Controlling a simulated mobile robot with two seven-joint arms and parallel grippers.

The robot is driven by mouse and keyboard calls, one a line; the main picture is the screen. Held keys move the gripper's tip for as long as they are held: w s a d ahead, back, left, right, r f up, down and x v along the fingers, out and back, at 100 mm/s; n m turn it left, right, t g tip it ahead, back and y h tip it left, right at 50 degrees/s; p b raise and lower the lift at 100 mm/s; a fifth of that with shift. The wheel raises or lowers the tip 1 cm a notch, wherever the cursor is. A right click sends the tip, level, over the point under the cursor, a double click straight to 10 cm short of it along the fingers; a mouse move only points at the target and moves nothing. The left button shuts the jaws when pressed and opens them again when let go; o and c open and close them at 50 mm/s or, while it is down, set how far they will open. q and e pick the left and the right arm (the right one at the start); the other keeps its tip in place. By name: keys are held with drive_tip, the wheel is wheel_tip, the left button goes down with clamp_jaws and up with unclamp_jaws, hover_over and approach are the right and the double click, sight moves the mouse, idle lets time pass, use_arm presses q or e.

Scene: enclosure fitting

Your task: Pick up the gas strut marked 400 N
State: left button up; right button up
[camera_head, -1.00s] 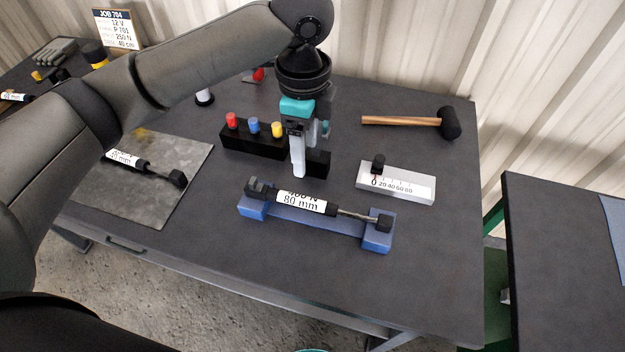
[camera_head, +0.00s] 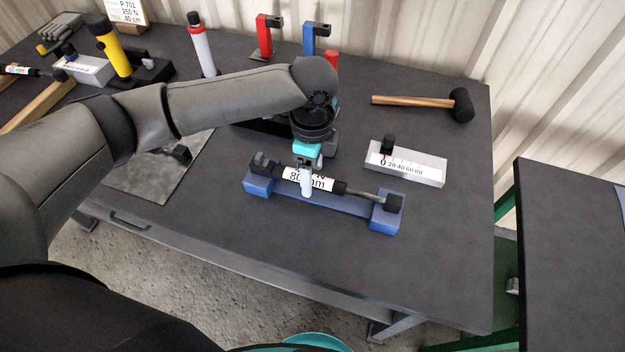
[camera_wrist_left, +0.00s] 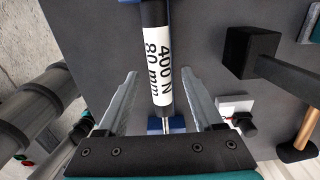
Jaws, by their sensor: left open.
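The gas strut marked 400 N (camera_head: 330,186) lies in a blue cradle (camera_head: 340,206) on the table. It has a black body, a white label and a thin metal rod at its right end. In the left wrist view the label of the strut (camera_wrist_left: 159,65) reads 400 N, 80 mm. My left gripper (camera_head: 306,190) is over the strut's label and hides part of it. In the left wrist view its fingers (camera_wrist_left: 163,95) are open, one on each side of the strut, with gaps to it. My right gripper is not in view.
A gauge block (camera_head: 405,165) stands right of the cradle, and a mallet (camera_head: 415,102) lies behind it. A grey mat (camera_head: 150,180) with a dark part on it is at the left. Red (camera_head: 265,40) and blue (camera_head: 309,42) stands are at the back. The table's front right is clear.

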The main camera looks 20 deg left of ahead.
use_arm(q)
drive_tip(key=shift+f, duration=0.65)
clamp_jaws()
drive_tip(key=shift+r, duration=0.1)
